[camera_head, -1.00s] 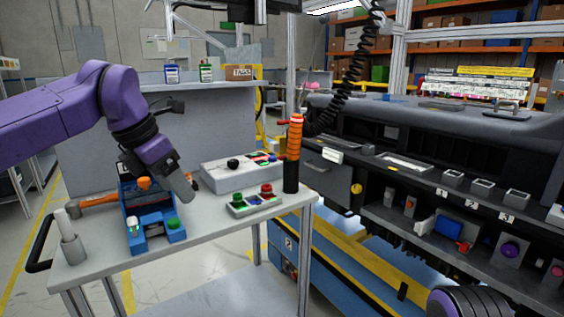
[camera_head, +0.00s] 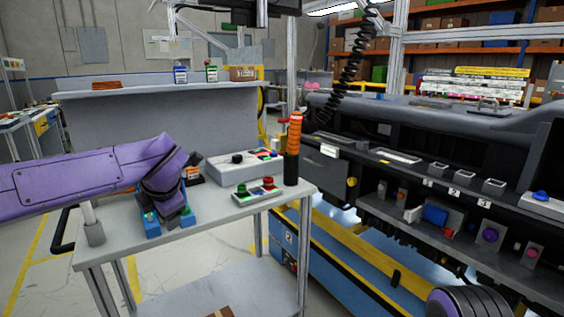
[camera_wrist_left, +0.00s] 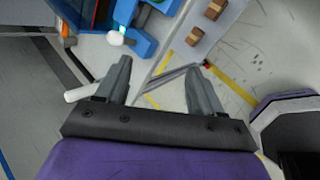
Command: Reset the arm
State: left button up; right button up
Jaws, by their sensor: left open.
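My left arm (camera_head: 85,180) is purple and comes in from the left, low across the cart, in the head view. Its bent end hides part of the blue holder (camera_head: 150,228) on the cart top. My left gripper is hidden in the head view. In the left wrist view my left gripper (camera_wrist_left: 160,67) is open, with nothing between its two grey fingers. The blue holder also shows at the top of the left wrist view (camera_wrist_left: 143,45), beyond the fingers. A purple part of my right arm (camera_head: 462,303) shows at the lower right, but the right gripper does not.
The grey cart (camera_head: 225,222) carries a white control box (camera_head: 225,173), a small button panel (camera_head: 255,189) and an orange-and-black tool (camera_head: 292,150). A grey cylinder (camera_head: 94,230) stands at its left edge. The dashboard module (camera_head: 440,165) is at the right. The front right cart top is bare.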

pick_arm(q)
notch_tip(320, 180, down, 15)
jog(key=a+m+t+y+p, duration=0.1)
jog(key=m+t+y+p, duration=0.15)
jog(key=m, duration=0.35)
jog(key=s+f+m+h+p, duration=0.1)
jog(key=s+f+m, duration=0.35)
jog(key=f, duration=0.35)
jog(key=s+f+m+h, duration=0.1)
jog(key=s+f+m, duration=0.3)
jog(key=s+f, duration=0.25)
jog(key=s+a+f+m+g+p, duration=0.1)
jog(key=s+f+m, duration=0.1)
jog(key=s, duration=0.7)
jog(key=s+a+f+m+g+h+p, duration=0.1)
jog(key=s+f+m+g, duration=0.1)
jog(key=s+f, duration=0.3)
jog(key=s+a+f+m+g+p, duration=0.1)
jog(key=s+f+m+g, duration=0.1)
jog(key=s, duration=1.2)
notch_tip(320, 180, down, 2)
jog(key=shift+f+m, duration=0.2)
jog(key=shift+m, duration=0.25)
